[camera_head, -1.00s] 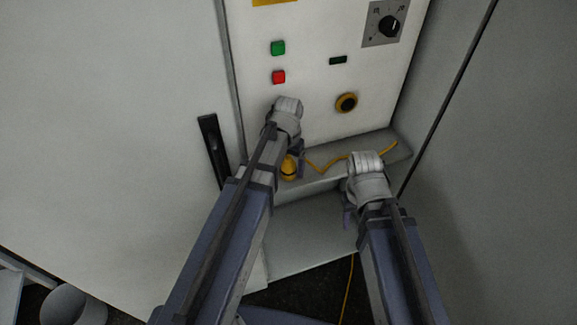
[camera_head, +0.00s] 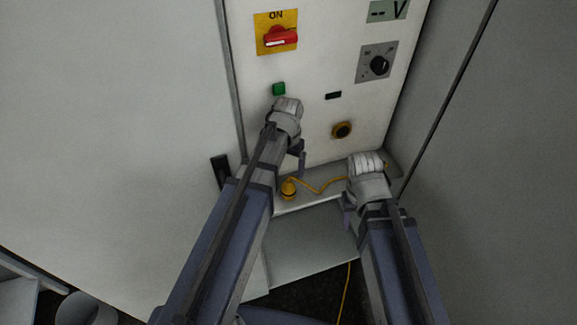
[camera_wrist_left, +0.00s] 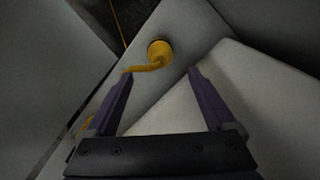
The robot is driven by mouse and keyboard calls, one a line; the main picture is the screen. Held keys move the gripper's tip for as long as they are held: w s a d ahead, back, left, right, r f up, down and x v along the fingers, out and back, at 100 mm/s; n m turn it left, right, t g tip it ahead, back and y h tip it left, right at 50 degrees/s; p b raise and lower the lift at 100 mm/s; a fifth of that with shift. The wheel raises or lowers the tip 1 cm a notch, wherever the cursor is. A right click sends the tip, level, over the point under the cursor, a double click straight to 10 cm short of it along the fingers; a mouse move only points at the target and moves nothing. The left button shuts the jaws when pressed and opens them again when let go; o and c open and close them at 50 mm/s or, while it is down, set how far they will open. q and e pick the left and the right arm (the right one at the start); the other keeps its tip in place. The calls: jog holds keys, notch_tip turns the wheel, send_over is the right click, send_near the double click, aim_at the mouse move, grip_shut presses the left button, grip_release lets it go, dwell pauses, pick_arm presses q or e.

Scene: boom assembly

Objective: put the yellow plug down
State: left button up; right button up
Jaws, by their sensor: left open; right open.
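The yellow plug (camera_head: 289,188) sits on the pale ledge (camera_head: 325,184) at the foot of the panel, with its yellow cable running off to the right. In the left wrist view the plug (camera_wrist_left: 159,50) stands on a grey surface beyond my fingertips. My left gripper (camera_head: 297,160) is open and empty, apart from the plug; both fingers show in the left wrist view (camera_wrist_left: 160,73). My right gripper (camera_head: 348,208) is open at the right, near the ledge's front edge, its fingers mostly hidden by its wrist.
A black door handle (camera_head: 221,172) is at the left. A grey side wall (camera_head: 490,170) bounds the right.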

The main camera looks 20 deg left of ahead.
pick_arm(q)
jog(key=s+d+m+y, duration=0.1)
jog(key=s+d, duration=0.9)
jog(key=s, duration=0.3)
jog(key=shift+s+d+m, duration=0.15)
jog(key=shift+s+m, duration=0.15)
jog(key=shift+s, duration=0.05)
jog(key=shift+f+b, duration=0.85)
jog(key=shift+b, duration=0.05)
